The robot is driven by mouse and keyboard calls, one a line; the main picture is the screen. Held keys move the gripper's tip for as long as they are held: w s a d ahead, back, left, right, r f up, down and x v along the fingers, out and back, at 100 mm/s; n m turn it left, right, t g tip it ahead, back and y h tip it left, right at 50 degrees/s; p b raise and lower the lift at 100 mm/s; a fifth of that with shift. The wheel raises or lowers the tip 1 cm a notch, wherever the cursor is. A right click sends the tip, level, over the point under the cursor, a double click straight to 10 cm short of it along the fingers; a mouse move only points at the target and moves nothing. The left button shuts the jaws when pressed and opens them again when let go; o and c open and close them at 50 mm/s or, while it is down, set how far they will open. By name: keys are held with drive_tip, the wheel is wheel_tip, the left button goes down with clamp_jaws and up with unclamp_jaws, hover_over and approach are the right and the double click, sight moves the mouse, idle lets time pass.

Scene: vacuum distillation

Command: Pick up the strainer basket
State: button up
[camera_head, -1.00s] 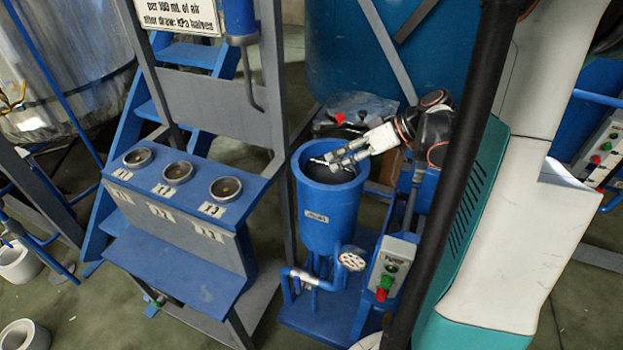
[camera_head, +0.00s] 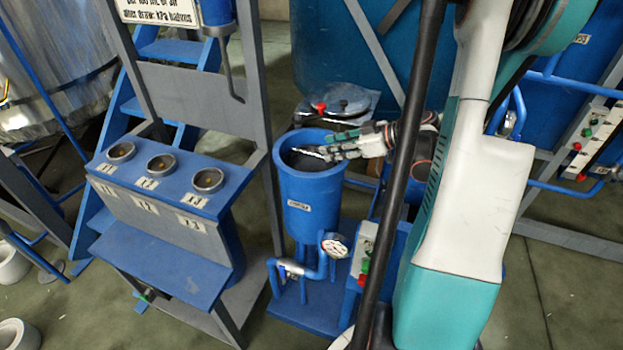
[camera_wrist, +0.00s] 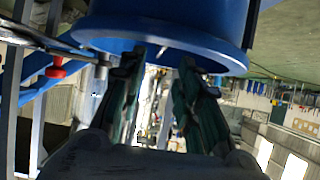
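The blue strainer pot (camera_head: 309,205) stands upright on a blue base, with a label on its front. Its inside is dark, and a thin pale bar (camera_head: 308,153), possibly the basket's handle, shows near the rim. The strainer basket itself cannot be told apart clearly. My gripper (camera_head: 332,145) is over the pot's right side at rim height, its fingers pointing left. In the wrist view my gripper (camera_wrist: 164,58) has two dark fingers apart, with a gap between them and nothing clearly held. The pot's blue rim (camera_wrist: 155,32) lies just beyond the fingertips.
A pressure gauge (camera_head: 334,246) and a button box (camera_head: 364,250) are below the pot. A blue bench with several round cups (camera_head: 160,163) stands to the left. A grey frame post (camera_head: 264,140) is close to the pot's left. A lidded vessel (camera_head: 343,101) is behind.

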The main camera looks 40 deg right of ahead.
sight(319, 153)
drive_tip(key=b+x, duration=0.1)
drive_tip(key=x, duration=0.1)
drive_tip(key=b+x, duration=0.1)
drive_tip(key=x, duration=0.2)
drive_tip(key=shift+s+f, duration=0.1)
drive_tip(key=shift+f, duration=0.3)
drive_tip(key=shift+w+a+f+b, duration=0.1)
drive_tip(key=shift+w+b, duration=0.2)
clamp_jaws()
